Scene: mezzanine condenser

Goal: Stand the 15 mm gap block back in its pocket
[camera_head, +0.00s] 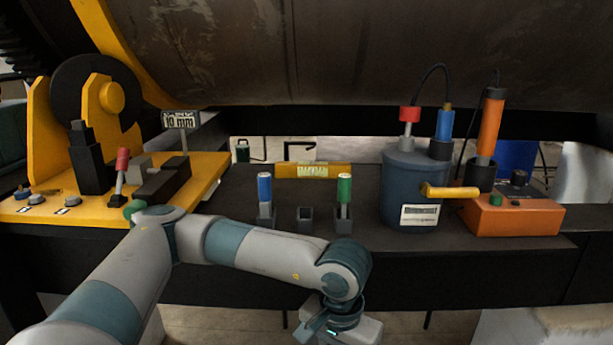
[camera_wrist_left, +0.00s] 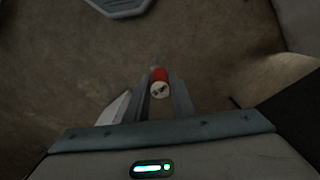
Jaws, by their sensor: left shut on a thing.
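My left gripper (camera_wrist_left: 160,100) is shut on a red block (camera_wrist_left: 160,75) with a pale, marked end; the marking is too small to read. In the head view my left arm reaches across the front, with its wrist low at bottom centre, below the bench top, and the fingers and held block out of sight. On the dark bench (camera_head: 420,253), a blue-handled block (camera_head: 264,188) and a green-handled block (camera_head: 344,189) stand upright in grey pockets. Between them is an empty grey pocket (camera_head: 305,214). My right gripper is not in view.
A yellow fixture (camera_head: 205,172) with a red-topped lever (camera_head: 122,160) and a "10 mm" sign (camera_head: 181,119) stands left. A blue-grey canister (camera_head: 409,180) holding tools and an orange box (camera_head: 514,214) stand right. A yellow level (camera_head: 312,171) lies behind the pockets.

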